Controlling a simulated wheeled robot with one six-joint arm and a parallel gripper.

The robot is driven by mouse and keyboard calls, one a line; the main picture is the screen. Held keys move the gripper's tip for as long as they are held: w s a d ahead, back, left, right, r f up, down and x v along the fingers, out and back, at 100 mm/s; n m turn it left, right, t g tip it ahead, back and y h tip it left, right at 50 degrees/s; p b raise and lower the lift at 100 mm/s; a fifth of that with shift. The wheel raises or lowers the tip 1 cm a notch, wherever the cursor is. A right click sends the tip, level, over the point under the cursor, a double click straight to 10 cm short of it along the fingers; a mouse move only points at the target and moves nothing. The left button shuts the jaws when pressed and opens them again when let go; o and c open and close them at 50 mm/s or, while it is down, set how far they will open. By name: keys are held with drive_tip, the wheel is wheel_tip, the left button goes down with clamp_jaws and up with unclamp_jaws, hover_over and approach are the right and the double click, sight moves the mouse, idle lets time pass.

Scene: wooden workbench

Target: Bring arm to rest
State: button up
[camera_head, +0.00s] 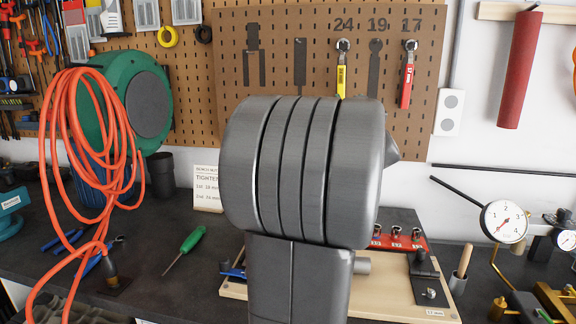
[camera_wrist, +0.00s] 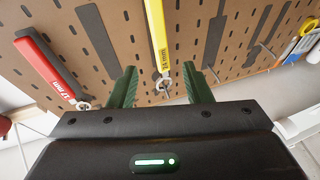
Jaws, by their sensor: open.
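In the wrist view my gripper (camera_wrist: 160,88) has its two green fingers spread apart, with nothing held between them. The yellow wrench (camera_wrist: 158,30), marked 24 mm, hangs beyond the fingers, its ring end lined up with the gap; the exact distance cannot be told. The red 17 mm wrench (camera_wrist: 45,62) hangs to the left in that view. In the head view my grey arm fills the middle and hides the gripper. The yellow wrench (camera_head: 341,80) and red wrench (camera_head: 407,84) hang on the brown tool panel (camera_head: 290,30).
The 19 place on the panel shows only a dark outline. A wooden board (camera_head: 380,309) with fittings and a red socket tray (camera_head: 398,236) lie behind my arm. An orange hose (camera_head: 62,120), green screwdriver (camera_head: 190,240) and pressure gauge (camera_head: 504,221) are nearby. Bare bench shows at left.

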sight(342, 87)
drive_tip(key=p+x, duration=0.1)
drive_tip(key=x, duration=0.6)
drive_tip(key=shift+w+r, duration=0.15)
drive_tip(key=shift+w, duration=0.15)
drive_tip(key=shift+s, duration=0.15)
drive_tip(key=shift+s+a+r, duration=0.1)
drive_tip(key=shift+s+a, duration=0.05)
drive_tip(key=shift+s, duration=0.4)
drive_tip(key=shift+w, duration=0.1)
